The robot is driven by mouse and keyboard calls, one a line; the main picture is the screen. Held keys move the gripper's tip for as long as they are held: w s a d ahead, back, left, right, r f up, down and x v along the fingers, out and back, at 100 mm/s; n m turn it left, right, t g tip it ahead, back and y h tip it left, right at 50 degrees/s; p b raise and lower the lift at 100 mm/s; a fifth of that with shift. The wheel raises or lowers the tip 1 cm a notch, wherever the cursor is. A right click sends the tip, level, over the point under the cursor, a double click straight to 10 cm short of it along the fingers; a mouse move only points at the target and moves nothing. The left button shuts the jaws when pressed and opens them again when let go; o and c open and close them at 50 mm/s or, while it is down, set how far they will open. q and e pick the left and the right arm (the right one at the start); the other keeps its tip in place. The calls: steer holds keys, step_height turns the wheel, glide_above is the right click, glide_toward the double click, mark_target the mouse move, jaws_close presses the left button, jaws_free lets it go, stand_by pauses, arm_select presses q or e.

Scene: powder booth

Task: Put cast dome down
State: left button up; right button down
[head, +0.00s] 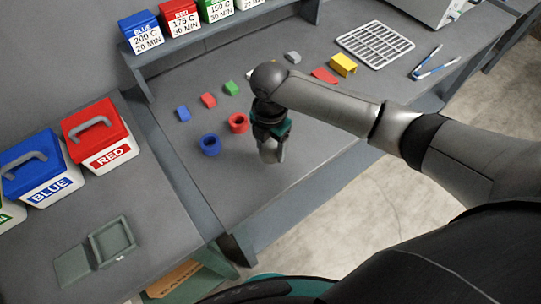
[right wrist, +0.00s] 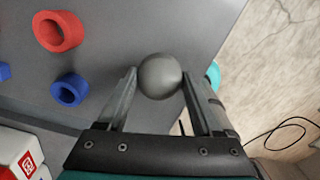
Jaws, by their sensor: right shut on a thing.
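The cast dome (right wrist: 160,76) is a smooth grey rounded piece between the fingertips of my right gripper (right wrist: 159,88) in the right wrist view. The right gripper is shut on it, one finger on each side. In the head view my right gripper (head: 271,155) points down over the grey table (head: 310,165), near its front edge. The dome is hard to make out there among the fingers. I cannot tell whether it touches the tabletop. My left gripper is not in view.
A blue ring (head: 210,145) and a red ring (head: 238,123) lie left of the gripper. Small blue, red and green blocks lie behind them. A yellow piece (head: 343,65) and a white rack (head: 375,47) are farther back. Lidded bins, including the red-lidded one (head: 98,130), stand left.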

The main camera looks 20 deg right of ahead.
mark_target(270, 157)
steer(key=shift+f+b, duration=0.3)
steer(key=shift+f, duration=1.9)
steer(key=shift+f, duration=0.15)
steer(key=shift+c, duration=0.2)
jaws_free()
step_height(270, 157, up, 12)
steer(key=shift+r+p, duration=0.2)
steer(key=shift+p, duration=0.7)
